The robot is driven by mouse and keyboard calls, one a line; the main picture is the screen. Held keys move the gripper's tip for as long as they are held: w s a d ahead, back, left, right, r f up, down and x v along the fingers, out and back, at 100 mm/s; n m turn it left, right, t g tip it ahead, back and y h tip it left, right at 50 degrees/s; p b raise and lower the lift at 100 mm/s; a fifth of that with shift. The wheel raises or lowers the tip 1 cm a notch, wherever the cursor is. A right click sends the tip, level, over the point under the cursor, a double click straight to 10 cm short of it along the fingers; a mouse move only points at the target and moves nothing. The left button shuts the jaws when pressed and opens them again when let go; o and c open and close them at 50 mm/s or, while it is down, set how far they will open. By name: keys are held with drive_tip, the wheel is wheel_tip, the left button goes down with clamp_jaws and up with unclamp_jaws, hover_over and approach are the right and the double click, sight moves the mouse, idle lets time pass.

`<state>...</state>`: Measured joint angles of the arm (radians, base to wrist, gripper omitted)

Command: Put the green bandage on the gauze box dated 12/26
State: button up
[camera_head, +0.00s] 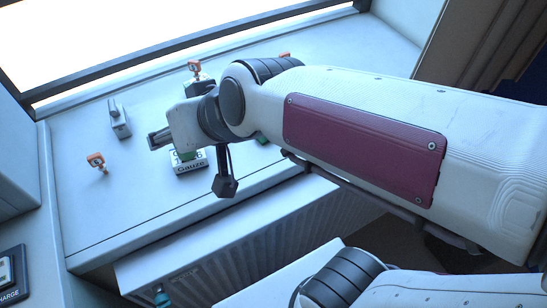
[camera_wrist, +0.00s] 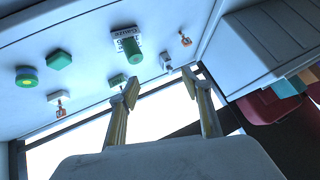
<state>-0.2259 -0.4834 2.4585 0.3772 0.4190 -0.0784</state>
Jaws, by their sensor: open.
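A white box labelled "Gauze" (camera_head: 190,168) lies on the pale sill in the head view. Its date is mostly hidden; only a final 6 shows. It also shows upside down in the wrist view (camera_wrist: 118,34). A green cylinder, which looks like the bandage (camera_wrist: 133,51), appears to stand upright on this box in the wrist view. In the head view a sliver of green (camera_head: 187,156) shows at the box's top, under my gripper (camera_head: 158,139).
Orange-topped items (camera_head: 97,161) and a grey upright item (camera_head: 118,120) stand around. A window frame (camera_head: 150,65) borders the back. The sill's front left is clear.

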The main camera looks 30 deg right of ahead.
drive_tip(key=s+d+f+g+h, duration=0.2)
drive_tip(key=s+d+h, duration=0.1)
drive_tip(key=s+d, duration=0.8)
drive_tip(key=shift+s+d+f+g+h, duration=0.2)
drive_tip(key=shift+s+d+g+h, duration=0.1)
drive_tip(key=shift+s+d+h, duration=0.15)
idle(0.5)
